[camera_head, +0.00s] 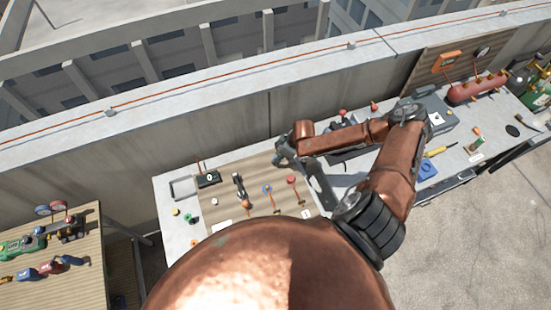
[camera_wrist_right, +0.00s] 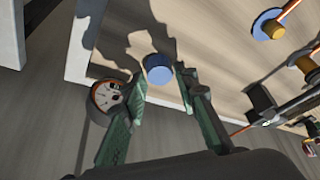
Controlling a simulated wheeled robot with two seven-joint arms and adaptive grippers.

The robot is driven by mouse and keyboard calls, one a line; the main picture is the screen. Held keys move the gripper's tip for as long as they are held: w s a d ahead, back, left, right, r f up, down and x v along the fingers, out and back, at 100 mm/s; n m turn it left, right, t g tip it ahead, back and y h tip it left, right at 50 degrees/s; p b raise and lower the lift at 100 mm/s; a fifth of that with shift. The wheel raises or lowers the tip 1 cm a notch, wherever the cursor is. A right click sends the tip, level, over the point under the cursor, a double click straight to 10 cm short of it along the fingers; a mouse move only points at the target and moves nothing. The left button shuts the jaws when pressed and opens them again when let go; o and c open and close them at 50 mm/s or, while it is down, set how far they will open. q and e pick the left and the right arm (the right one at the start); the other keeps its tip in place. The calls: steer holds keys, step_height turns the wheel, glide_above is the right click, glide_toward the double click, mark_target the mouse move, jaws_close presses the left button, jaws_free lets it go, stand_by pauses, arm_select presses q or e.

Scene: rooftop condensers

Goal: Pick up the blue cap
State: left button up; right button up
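The blue cap (camera_wrist_right: 158,70) is a short round cylinder in the right wrist view, on the wooden board near its pale edge. My right gripper (camera_wrist_right: 160,78) is open, with one green finger on each side of the cap. A gap shows between the cap and each finger, so it is not gripped. In the head view my right gripper (camera_head: 284,156) is over the far edge of the board (camera_head: 222,198), and I cannot make out the cap there. My left gripper is not in view.
A round gauge (camera_wrist_right: 107,95) lies close beside the left finger in the wrist view. A blue-collared fitting (camera_wrist_right: 270,25) is at upper right. In the head view the parapet wall (camera_head: 130,155) runs behind the bench, and a second table (camera_head: 75,285) stands at left.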

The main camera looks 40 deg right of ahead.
steer(key=shift+w+a+f, duration=0.1)
steer(key=shift+w+f, duration=0.05)
steer(key=shift+f, duration=0.4)
steer(key=c, duration=0.4)
